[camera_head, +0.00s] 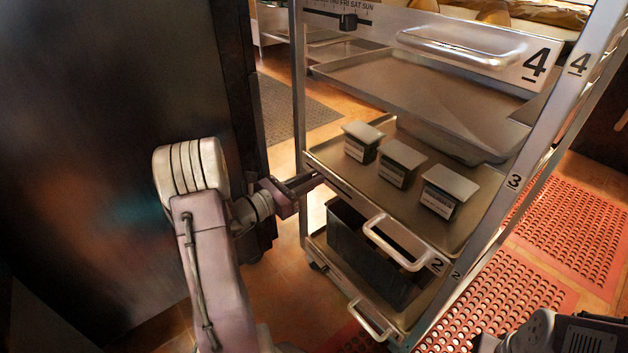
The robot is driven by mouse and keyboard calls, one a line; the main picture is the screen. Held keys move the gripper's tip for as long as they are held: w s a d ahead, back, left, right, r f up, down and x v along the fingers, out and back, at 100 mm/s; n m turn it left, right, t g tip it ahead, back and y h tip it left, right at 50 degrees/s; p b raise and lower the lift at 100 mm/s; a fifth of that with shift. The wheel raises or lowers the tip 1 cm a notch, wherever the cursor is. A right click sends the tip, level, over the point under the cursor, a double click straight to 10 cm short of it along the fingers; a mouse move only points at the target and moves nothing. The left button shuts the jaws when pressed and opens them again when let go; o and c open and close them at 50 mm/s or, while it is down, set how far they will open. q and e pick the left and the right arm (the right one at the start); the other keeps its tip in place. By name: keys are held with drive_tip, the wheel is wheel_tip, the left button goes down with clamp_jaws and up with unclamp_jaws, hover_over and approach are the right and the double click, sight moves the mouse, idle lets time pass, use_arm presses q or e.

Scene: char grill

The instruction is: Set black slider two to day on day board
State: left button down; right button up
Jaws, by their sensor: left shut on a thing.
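My left gripper (316,178) reaches in from the left and is shut at the left end of the front edge of the cart's shelf marked 2. A dark day board strip (340,187) runs along that edge beside the fingers. The fingers hide the black slider there, and the strip's lettering is too small to read. On the top drawer marked 4, another black slider (348,22) sits on a day board (330,13) with THU, FRI, SAT and SUN readable. My right gripper is not in view; only part of my right arm shows at the lower right.
Shelf 2 (465,228) has a metal handle (392,243) and carries three small lidded containers (397,163). A dark bin (365,245) stands on the shelf below, near a lower handle (368,318). A large dark cabinet (110,130) stands left. Red perforated mats (565,230) lie right.

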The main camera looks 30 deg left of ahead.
use_arm(q)
drive_tip(key=c, duration=1.3)
unclamp_jaws()
drive_tip(key=p+v, duration=0.4)
drive_tip(key=v, duration=0.5)
drive_tip(key=shift+s, duration=0.1)
